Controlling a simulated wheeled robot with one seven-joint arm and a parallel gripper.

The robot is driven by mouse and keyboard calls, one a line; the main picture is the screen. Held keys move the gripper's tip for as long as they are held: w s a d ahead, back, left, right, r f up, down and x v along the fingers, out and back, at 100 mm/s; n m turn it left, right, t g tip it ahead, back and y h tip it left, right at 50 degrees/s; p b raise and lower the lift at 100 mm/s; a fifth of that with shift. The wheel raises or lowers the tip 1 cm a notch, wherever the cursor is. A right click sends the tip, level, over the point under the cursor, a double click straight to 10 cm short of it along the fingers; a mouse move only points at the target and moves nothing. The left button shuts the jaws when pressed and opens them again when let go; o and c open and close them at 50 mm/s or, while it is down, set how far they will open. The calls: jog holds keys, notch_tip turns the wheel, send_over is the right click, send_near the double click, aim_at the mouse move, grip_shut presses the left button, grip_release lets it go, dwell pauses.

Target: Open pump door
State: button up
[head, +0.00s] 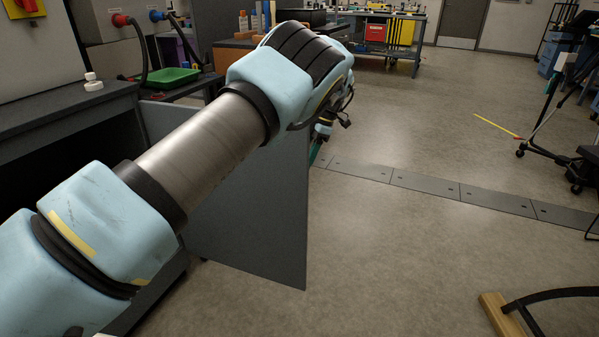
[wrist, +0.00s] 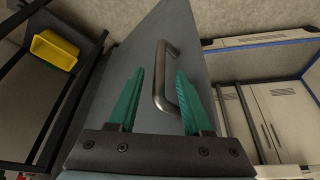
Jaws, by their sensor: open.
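The pump door (head: 255,225) is a flat grey panel standing out from the dark cabinet (head: 60,120) at the left of the head view, so it stands open. Its face (wrist: 195,30) fills the middle of the wrist view and bears a bent metal handle (wrist: 160,82). My gripper (wrist: 160,72) is open, with teal fingers on either side of the handle, which looks nearer the right finger. Whether they touch is unclear. In the head view my gripper (head: 318,148) is mostly hidden beyond the door's outer edge and my arm, which crosses in front of the panel.
A green tray (head: 172,78) and white caps (head: 93,82) sit at the left. Wide bare floor (head: 410,240) lies right of the door. A tripod (head: 540,110) stands far right, and a wooden beam (head: 500,312) lies at lower right. The wrist view shows a yellow bin (wrist: 55,48).

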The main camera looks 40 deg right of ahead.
jog(key=v, duration=0.6)
jog(key=shift+r, duration=0.25)
jog(key=shift+d, duration=0.15)
